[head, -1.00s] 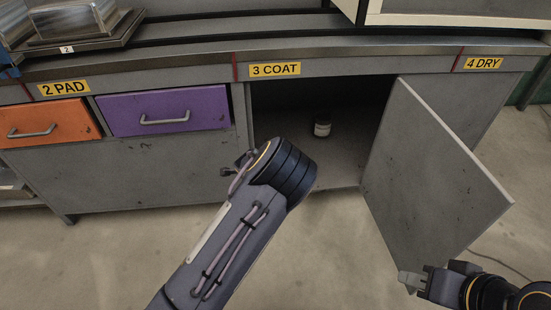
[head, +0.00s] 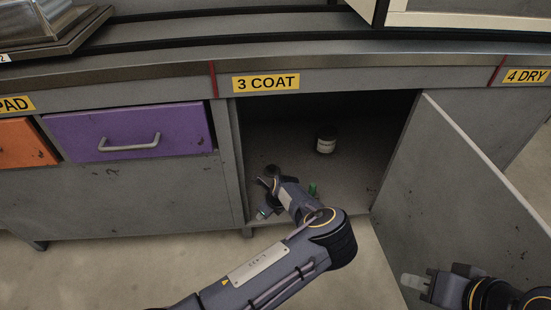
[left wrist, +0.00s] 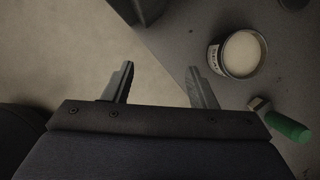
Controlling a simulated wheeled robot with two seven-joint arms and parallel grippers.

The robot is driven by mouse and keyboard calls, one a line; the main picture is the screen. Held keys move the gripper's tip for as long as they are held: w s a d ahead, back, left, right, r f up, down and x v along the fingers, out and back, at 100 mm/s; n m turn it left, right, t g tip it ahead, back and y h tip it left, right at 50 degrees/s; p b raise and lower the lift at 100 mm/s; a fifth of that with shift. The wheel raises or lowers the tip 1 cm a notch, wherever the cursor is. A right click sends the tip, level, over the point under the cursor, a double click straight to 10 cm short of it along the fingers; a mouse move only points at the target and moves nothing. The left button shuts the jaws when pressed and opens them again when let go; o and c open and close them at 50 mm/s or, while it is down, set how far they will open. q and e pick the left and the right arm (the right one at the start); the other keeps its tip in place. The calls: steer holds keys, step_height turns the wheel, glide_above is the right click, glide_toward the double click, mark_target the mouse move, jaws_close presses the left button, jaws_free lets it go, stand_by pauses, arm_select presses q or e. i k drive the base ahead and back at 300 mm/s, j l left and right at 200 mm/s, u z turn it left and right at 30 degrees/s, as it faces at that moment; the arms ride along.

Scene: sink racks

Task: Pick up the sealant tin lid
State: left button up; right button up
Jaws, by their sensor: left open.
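A sealant tin (head: 326,145) with a pale label stands upright inside the open cabinet under "3 COAT". In the left wrist view the tin (left wrist: 216,60) shows a round pale top, right of the fingers. A small dark round piece (head: 272,170) lies on the cabinet floor by my left gripper; I cannot tell surely whether it is the lid. Another dark round shape (left wrist: 293,3) is cut off at the left wrist view's top edge. My left gripper (head: 264,199) is open and empty at the cabinet opening. My right gripper (head: 414,284) is by the door; its jaws are unclear.
A green-handled tool (left wrist: 287,126) lies beside the left gripper. The open cabinet door (head: 465,190) stands at the right. The cabinet's left side wall (head: 238,165) is close to the left gripper. A purple drawer (head: 130,132) is shut.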

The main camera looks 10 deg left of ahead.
mark_target(271, 170)
steer(key=i, duration=0.85)
